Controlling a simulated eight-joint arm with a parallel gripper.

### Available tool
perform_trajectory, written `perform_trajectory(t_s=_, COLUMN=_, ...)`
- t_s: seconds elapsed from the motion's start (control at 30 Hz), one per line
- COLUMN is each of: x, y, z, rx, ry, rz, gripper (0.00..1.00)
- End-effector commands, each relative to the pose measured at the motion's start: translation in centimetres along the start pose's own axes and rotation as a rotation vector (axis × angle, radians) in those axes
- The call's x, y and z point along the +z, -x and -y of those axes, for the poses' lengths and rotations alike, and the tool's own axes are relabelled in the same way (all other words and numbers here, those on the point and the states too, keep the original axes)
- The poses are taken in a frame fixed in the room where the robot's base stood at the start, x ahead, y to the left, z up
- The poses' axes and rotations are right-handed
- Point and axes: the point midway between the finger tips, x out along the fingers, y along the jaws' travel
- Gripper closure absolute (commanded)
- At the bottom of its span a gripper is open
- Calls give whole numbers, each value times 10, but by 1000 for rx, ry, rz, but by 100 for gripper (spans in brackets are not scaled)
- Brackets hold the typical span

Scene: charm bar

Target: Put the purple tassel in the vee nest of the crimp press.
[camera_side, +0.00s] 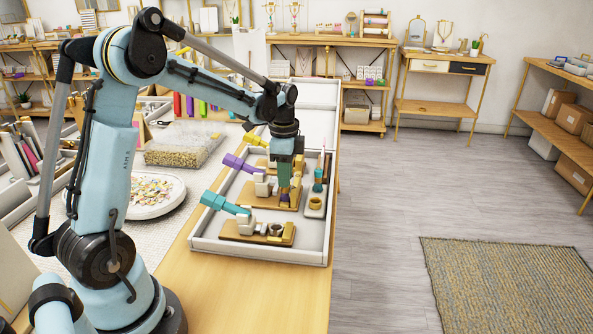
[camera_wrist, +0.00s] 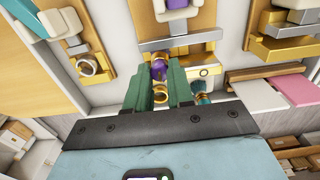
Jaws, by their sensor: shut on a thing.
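The purple tassel (camera_wrist: 158,70) is between the two green fingers of my gripper (camera_wrist: 157,88) in the wrist view. In the side view, a small purple part of it (camera_side: 285,197) shows below my gripper (camera_side: 285,187). It hangs at the front end of the purple-handled crimp press (camera_side: 240,163). This press's purple part (camera_wrist: 177,4) and silver bar (camera_wrist: 180,42) show just beyond the tassel in the wrist view. My fingers hide the nest, so I cannot tell whether the tassel touches it.
A teal-handled press (camera_side: 225,203) with a round ring nest (camera_wrist: 87,66) stands nearer the camera, and a yellow-handled one (camera_side: 254,139) farther off. A teal tassel (camera_side: 318,178) stands to the right, near a gold cup (camera_side: 316,204). The white tray's wall (camera_side: 260,252) surrounds them.

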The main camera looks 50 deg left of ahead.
Motion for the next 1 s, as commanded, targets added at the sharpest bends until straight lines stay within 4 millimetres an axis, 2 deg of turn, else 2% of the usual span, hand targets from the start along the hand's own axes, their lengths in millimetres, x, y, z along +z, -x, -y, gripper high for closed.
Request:
perform_trajectory(t_s=0.87, x=0, y=-4, z=0, rx=0, ry=0, rz=0, gripper=100)
perform_trajectory(t_s=0.9, x=0, y=-4, z=0, rx=0, ry=0, rz=0, gripper=74)
perform_trajectory(t_s=1.0, x=0, y=-4, z=0, rx=0, ry=0, rz=0, gripper=58)
